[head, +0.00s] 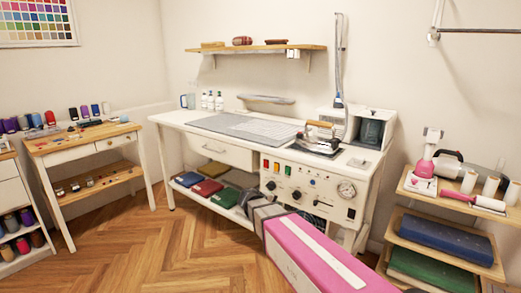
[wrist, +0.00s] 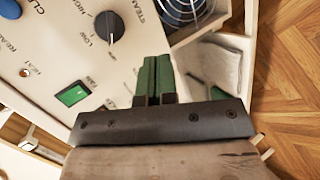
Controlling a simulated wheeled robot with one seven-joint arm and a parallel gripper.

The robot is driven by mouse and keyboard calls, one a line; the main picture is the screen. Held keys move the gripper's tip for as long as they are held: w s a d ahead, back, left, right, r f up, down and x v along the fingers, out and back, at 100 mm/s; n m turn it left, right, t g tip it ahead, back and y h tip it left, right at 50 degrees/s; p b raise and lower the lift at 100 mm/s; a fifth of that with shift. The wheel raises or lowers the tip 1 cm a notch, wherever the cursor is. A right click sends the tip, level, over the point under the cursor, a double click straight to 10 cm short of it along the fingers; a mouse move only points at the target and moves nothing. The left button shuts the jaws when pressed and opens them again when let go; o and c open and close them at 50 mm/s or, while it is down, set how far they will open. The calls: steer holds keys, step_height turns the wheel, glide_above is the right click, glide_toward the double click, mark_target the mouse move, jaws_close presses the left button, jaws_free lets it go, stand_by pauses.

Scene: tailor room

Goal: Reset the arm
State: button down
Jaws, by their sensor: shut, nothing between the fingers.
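My gripper (wrist: 155,70) is shut and empty in the wrist view, its two green fingers side by side. In the head view my pink arm reaches in from the bottom right, and its grey end is close in front of the ironing station's control panel (head: 318,188). The fingertips are hard to make out there. The wrist view shows the panel (wrist: 60,50) behind the fingers, with a black knob and a green switch. I cannot tell how far the fingers are from the panel.
The ironing table (head: 190,119) carries an iron (head: 320,137). Folded cloths (head: 207,188) lie on its lower shelf. A shelf unit (head: 448,190) stands close on the right. A small wooden table (head: 85,147) stands left. The herringbone floor between is clear.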

steer(key=s+d+f+m+g+y, duration=0.3)
steer(key=s+d+f+y, duration=0.1)
steer(key=s, duration=0.5)
steer(key=s+d+f+m+g+y, duration=0.4)
steer(key=s+d+f+y, duration=0.1)
steer(key=s+d, duration=0.4)
steer(key=shift+s+d+f+g, duration=0.2)
steer(key=shift+f+g, duration=0.1)
steer(key=shift+f, duration=0.2)
